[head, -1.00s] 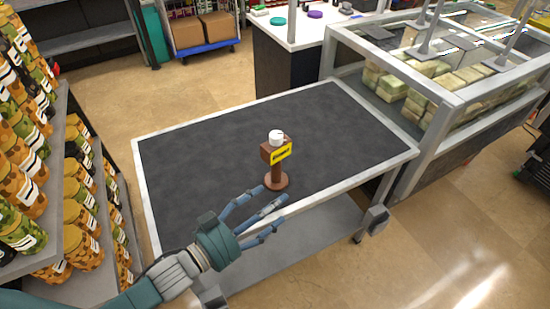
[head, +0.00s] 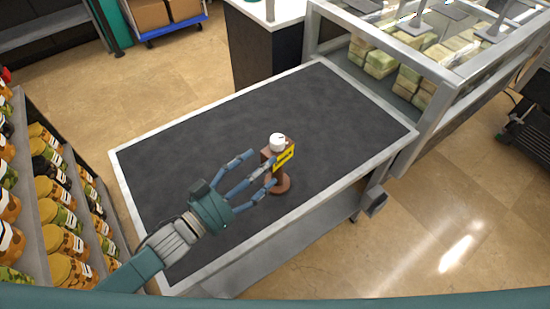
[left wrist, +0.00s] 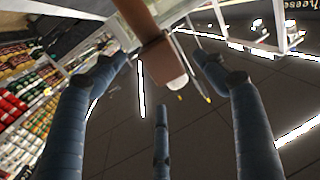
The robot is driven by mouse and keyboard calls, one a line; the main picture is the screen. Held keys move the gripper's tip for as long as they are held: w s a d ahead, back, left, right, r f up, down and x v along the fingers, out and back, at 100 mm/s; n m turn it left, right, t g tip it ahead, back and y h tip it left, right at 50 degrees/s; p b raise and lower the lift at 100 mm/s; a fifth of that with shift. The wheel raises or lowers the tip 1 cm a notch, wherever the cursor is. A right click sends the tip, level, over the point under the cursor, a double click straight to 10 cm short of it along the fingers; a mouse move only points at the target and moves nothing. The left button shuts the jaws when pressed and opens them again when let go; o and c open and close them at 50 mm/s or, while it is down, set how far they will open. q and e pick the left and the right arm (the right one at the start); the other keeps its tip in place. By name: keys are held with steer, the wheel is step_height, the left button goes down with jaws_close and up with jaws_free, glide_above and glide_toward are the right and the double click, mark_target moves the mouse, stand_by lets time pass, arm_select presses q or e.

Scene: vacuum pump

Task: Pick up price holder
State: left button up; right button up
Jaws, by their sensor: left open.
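The price holder (head: 282,184) is a brown stand with a round base, a yellow tag and a white knob on top. It stands upright on the dark table top (head: 190,135), near its front edge. My left gripper (head: 262,171) is open, its fingers spread just left of the stand's post and level with it. In the left wrist view the brown price holder (left wrist: 155,62) shows between the open fingers of the left gripper (left wrist: 165,75), apparently not gripped. Whether any finger touches it, I cannot tell. My right gripper is not in view.
Shelves of jars (head: 62,215) stand left of the table. A glass display case (head: 420,120) with stacked packs stands close to the table's right end. The rest of the table top is bare.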

mark_target(280, 154)
arm_select(q)
steer(key=p+x, duration=0.2)
steer(key=x, duration=0.4)
steer(key=shift+f, duration=0.1)
steer(key=shift+w+d+f, duration=0.2)
steer(key=shift+w+d, duration=0.2)
steer(key=shift+a, duration=0.1)
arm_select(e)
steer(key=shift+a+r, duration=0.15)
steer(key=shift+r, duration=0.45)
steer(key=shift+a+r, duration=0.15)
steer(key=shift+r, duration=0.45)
